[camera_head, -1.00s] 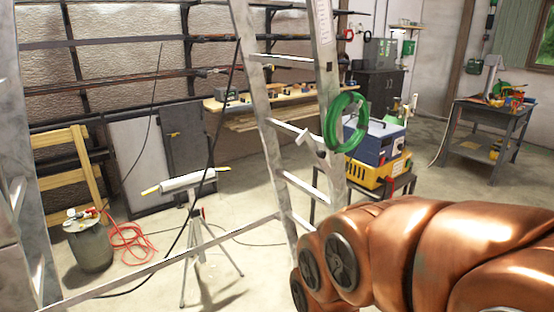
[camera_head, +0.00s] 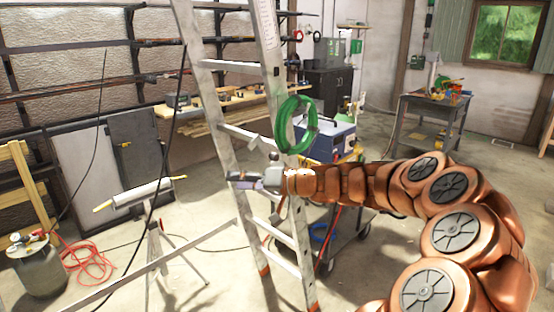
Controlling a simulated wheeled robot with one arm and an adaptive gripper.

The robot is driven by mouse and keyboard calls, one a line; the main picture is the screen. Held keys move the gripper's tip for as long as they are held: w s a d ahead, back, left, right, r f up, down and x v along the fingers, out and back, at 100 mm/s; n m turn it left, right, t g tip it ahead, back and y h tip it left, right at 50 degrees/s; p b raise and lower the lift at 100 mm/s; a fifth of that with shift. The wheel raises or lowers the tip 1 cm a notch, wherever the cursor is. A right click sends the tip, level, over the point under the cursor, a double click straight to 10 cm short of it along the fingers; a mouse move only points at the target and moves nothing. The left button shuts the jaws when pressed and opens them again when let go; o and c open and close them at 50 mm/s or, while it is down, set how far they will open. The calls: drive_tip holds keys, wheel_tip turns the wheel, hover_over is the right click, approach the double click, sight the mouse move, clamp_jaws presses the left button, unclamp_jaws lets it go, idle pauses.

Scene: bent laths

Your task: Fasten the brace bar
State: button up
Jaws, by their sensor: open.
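The brace bar (camera_head: 165,262), a long thin grey metal strip, slants up from the lower left to the stepladder (camera_head: 221,130). Its upper right end meets or passes close to the ladder's near left rail; I cannot tell whether it is joined there. My gripper (camera_head: 241,179) is open, in front of the ladder's left rail and above the bar's right end. Its fingers point left and are small in view. I see nothing held between them.
A green coil (camera_head: 297,125) hangs on the ladder's right rail. Left of the ladder stand a roller stand (camera_head: 150,192), a grey canister (camera_head: 37,265) and a red hose (camera_head: 90,260). Behind the ladder is a cart with a blue machine (camera_head: 332,142). The floor at right is clear.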

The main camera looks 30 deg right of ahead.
sight(277, 159)
drive_tip(key=w+d+f+m+t+h, duration=0.15)
drive_tip(key=d+m+t+h, duration=0.3)
drive_tip(key=d, duration=1.45)
drive_tip(key=shift+h, duration=0.25)
drive_tip(key=shift+p+x, duration=1.7)
drive_tip(key=shift+x, duration=2.1)
drive_tip(key=shift+a+f, duration=0.1)
clamp_jaws()
